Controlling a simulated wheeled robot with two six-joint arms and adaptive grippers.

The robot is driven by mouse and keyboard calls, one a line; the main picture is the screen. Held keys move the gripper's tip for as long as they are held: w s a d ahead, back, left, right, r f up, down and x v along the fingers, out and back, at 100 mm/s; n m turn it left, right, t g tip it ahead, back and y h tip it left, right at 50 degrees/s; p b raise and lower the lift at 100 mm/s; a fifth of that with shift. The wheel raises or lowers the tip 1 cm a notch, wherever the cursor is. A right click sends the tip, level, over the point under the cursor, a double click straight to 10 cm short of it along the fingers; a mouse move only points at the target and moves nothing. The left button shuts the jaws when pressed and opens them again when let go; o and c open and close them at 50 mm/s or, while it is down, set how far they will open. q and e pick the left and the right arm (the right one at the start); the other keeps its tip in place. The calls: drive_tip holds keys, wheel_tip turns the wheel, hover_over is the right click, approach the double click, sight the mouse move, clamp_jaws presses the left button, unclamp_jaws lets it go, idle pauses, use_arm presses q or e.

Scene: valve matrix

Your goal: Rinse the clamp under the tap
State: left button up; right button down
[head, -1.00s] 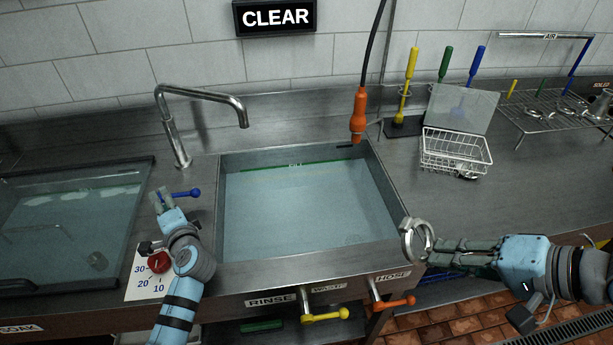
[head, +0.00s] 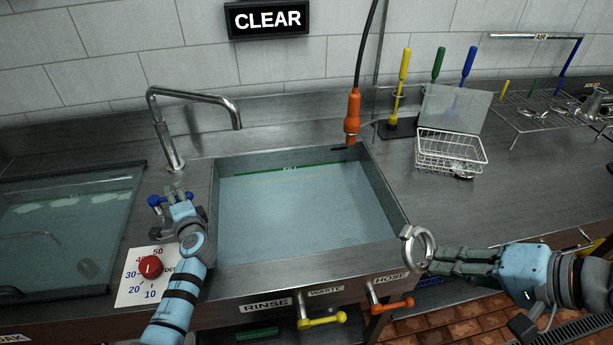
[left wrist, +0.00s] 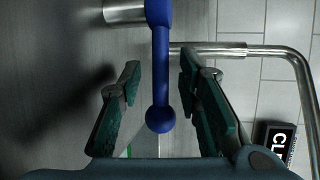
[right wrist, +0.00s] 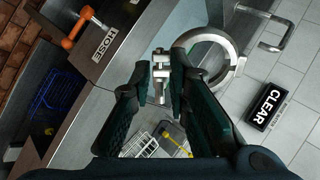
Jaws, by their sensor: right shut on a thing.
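The tap (head: 187,95) has a bent steel spout over the left part of the rinse sink (head: 300,268), which holds water. Its blue lever (head: 156,201) sits at the tap's foot. My left gripper (head: 180,198) is at the lever; in the left wrist view the blue lever (left wrist: 160,70) lies between the two open fingers, with gaps on both sides. The clamp (head: 416,248), a steel ring with a hinge bolt, is held by my right gripper (head: 432,257) at the sink's front right corner. In the right wrist view the fingers grip the bolt end of the clamp (right wrist: 238,62).
A soak basin (head: 60,240) lies at the left, with a red dial (head: 151,267) beside it. An orange hose nozzle (head: 352,115) hangs behind the sink. A wire basket (head: 450,152) stands right. Yellow (head: 322,321) and orange levers (head: 393,305) stick out in front.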

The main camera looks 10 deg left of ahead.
use_arm(q)
clamp_jaws()
drive_tip(key=shift+s+r+m+t+h+p, duration=0.2)
drive_tip(key=shift+s+m+t+h+p, duration=0.4)
drive_tip(key=shift+m+h+p, duration=0.3)
drive_tip(key=shift+s+f+m+t+h+p, duration=0.1)
drive_tip(key=shift+s+m+t+h+p, duration=0.3)
drive_tip(key=shift+h, duration=0.3)
drive_tip(key=shift+f+m+t+h, duration=0.1)
drive_tip(key=shift+m+t+h, duration=0.2)
drive_tip(key=shift+m+h, duration=0.15)
drive_tip(key=shift+f, duration=0.1)
drive_tip(key=shift+d, duration=0.1)
